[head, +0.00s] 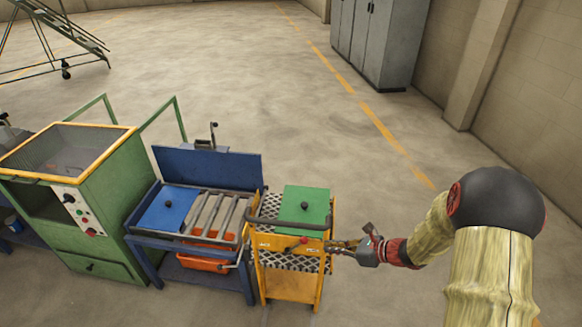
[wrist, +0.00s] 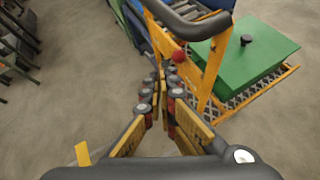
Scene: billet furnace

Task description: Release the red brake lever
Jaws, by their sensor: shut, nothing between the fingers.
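The red brake lever shows as a small red knob (head: 304,240) on the near side of the yellow cart (head: 290,287). In the wrist view the red knob (wrist: 180,57) is just beyond my fingertips, slightly to their right. My gripper (head: 333,246) is shut and empty, at the right side of the cart and to the right of the knob. In the wrist view my gripper's fingers (wrist: 163,72) are together and point toward the cart frame. I cannot tell whether the fingertips touch the knob. The lever's shaft is not clear in either view.
A green block with a black knob (head: 305,208) lies on the cart, behind a dark handlebar (head: 285,222). A blue roller table (head: 205,240) adjoins on the left, then a green furnace cabinet (head: 100,205). Grey lockers (head: 375,40) stand far back. Floor behind is open.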

